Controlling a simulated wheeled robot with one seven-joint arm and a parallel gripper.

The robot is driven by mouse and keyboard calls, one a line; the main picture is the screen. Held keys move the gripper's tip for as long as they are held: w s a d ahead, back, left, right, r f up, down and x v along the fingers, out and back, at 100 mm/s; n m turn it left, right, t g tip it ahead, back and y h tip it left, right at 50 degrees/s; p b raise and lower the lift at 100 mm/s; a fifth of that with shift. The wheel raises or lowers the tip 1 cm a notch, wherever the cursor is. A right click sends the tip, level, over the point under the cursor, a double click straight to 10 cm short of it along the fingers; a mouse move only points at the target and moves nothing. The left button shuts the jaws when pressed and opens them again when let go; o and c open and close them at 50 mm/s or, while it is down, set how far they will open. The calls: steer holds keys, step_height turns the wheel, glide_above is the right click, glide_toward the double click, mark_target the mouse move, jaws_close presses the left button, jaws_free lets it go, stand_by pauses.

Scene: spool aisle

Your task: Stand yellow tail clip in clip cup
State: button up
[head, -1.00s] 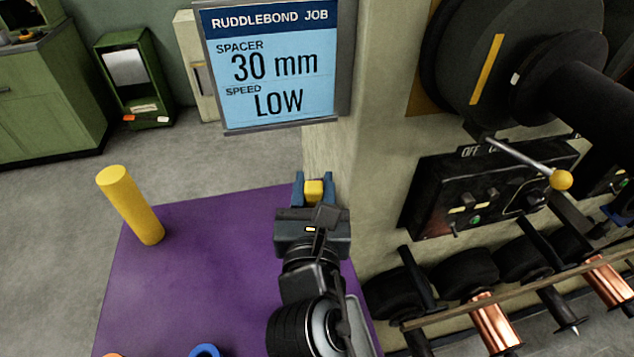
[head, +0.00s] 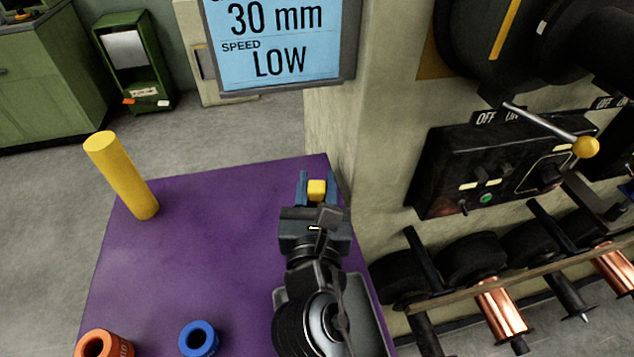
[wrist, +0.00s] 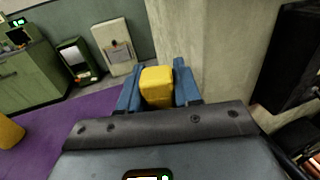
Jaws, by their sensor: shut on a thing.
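My gripper (head: 317,188) is shut on the yellow tail clip (head: 316,190), a small yellow block between its blue fingers. The clip also shows between the fingers in the wrist view (wrist: 157,86). The gripper is over the far right part of the purple mat, near the pale pillar. I cannot tell its height above the mat. No cup is clearly marked as the clip cup. An orange ring-shaped cup (head: 105,345) and a blue one (head: 198,338) stand at the near edge of the head view, both left of my gripper.
A yellow post (head: 122,176) stands at the left on the purple mat (head: 215,240). The pale pillar (head: 375,140) and a black control panel (head: 500,165) are close on the right. Spools (head: 500,310) hang below. The mat's middle is clear.

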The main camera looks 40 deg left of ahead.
steer(key=o, duration=1.1)
steer(key=shift+o, duration=0.2)
steer(key=shift+d+f, duration=0.1)
steer(key=v, duration=0.7)
steer(key=shift+s+d, duration=0.2)
steer(key=shift+s, duration=0.15)
